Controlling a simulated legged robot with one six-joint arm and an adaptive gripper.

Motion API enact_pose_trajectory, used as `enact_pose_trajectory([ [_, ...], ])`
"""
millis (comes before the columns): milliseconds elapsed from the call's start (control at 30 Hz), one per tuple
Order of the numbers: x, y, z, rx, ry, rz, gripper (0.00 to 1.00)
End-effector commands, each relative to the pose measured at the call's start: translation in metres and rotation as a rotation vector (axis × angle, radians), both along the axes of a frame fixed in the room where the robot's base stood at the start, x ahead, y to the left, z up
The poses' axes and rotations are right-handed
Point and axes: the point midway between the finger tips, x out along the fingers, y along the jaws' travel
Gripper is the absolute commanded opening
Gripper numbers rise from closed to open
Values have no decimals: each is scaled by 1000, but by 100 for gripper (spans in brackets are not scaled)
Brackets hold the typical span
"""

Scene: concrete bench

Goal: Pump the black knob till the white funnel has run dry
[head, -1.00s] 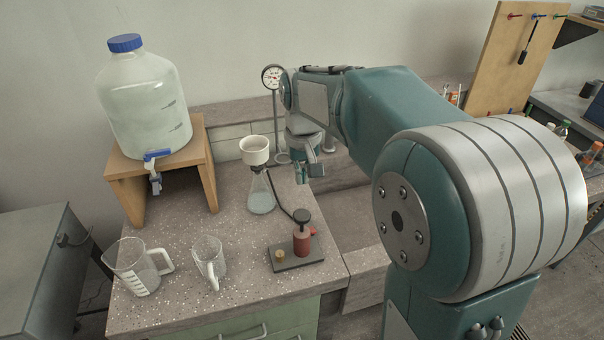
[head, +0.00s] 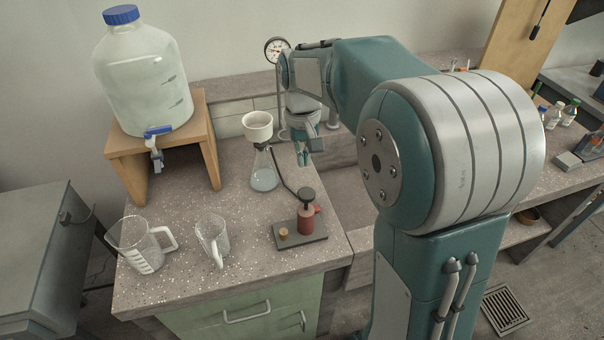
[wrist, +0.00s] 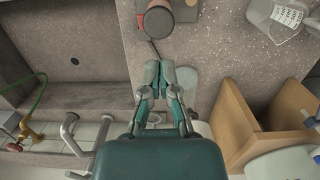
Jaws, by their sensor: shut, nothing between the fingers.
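The black knob (head: 307,194) tops a small red pump (head: 306,219) on a dark base plate near the bench's front right corner. In the wrist view the knob (wrist: 158,20) shows at the top, beyond my fingertips. The white funnel (head: 257,126) sits upright in the neck of a glass flask (head: 264,178) that holds some pale liquid. I cannot see into the funnel well enough to tell its contents. A dark hose runs from the flask to the pump. My gripper (head: 303,163) is shut and empty, pointing down above and behind the knob, apart from it.
A large water jug (head: 140,85) with a blue tap stands on a wooden stand (head: 208,150) at the back left. Two clear measuring jugs (head: 140,247) (head: 212,240) stand front left. A pressure gauge (head: 276,48) rises behind my gripper. A sink lies right of the pump.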

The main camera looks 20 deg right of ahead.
Motion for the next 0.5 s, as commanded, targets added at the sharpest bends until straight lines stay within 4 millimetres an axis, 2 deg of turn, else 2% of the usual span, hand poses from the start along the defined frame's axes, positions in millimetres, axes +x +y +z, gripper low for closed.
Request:
enact_pose_trajectory([
  [233, 0, 0, -8, 0, 2, 0, 0],
  [500, -4, 0, -40, 1, 3, 0, 0],
])
